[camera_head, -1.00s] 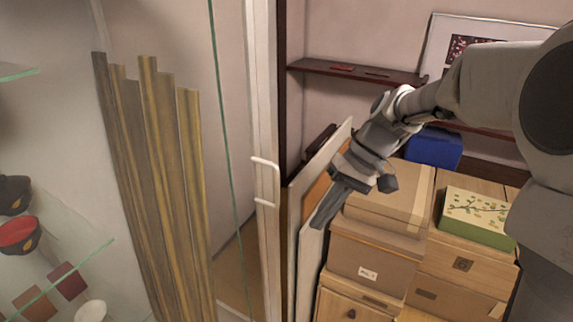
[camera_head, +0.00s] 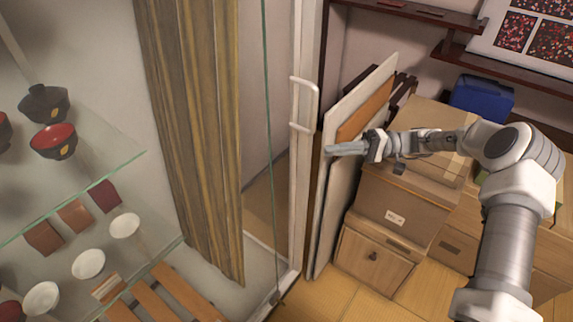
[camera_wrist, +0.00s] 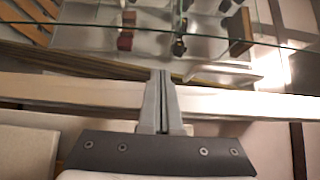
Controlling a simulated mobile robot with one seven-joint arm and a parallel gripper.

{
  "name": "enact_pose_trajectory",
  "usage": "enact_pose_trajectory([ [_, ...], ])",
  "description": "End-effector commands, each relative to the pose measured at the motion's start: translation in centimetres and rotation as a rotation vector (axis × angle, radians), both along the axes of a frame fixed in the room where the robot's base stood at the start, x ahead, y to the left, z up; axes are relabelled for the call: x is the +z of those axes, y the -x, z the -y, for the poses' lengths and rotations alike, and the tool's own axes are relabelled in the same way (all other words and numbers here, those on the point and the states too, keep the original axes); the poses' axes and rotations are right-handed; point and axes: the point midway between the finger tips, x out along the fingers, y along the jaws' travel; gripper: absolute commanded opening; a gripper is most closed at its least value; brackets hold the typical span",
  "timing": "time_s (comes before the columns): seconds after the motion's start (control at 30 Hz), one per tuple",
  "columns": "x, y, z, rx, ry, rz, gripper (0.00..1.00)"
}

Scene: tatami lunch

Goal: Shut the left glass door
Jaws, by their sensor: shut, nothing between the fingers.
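The glass door has a pale upright frame (camera_head: 300,190) with a white bar handle (camera_head: 317,105) in the head view. It stands beside a glass cabinet with shelves. My gripper (camera_head: 329,150) is shut and empty, just right of the door frame and slightly below the handle, its fingers pointing left. In the wrist view the shut fingertips (camera_wrist: 161,77) overlap a pale bar, apparently the door frame (camera_wrist: 235,104), with glass shelves beyond. I cannot tell whether the fingers touch the frame.
A white panel (camera_head: 330,215) leans right of the door, near stacked boxes (camera_head: 390,205) under my arm. Tatami floor (camera_head: 320,298) shows in front.

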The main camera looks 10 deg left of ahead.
Motion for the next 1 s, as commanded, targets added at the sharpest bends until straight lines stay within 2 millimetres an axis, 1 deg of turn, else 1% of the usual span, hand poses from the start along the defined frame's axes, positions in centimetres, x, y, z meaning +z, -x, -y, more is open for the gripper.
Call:
enact_pose_trajectory([
  [0.07,-0.1,0.1,-0.4,-0.001,-0.009,0.000,0.00],
  [0.17,0.0,0.6,-1.6,0.001,-0.008,-0.001,0.00],
  [0.27,0.0,1.4,-3.3,0.003,-0.007,-0.002,0.00],
  [0.57,-0.1,3.9,-9.4,0.003,-0.005,-0.002,0.00],
  [0.8,0.0,6.4,-10.3,0.000,-0.005,-0.002,0.00],
  [1.0,-0.1,7.4,-10.7,-0.001,-0.004,-0.002,0.00],
])
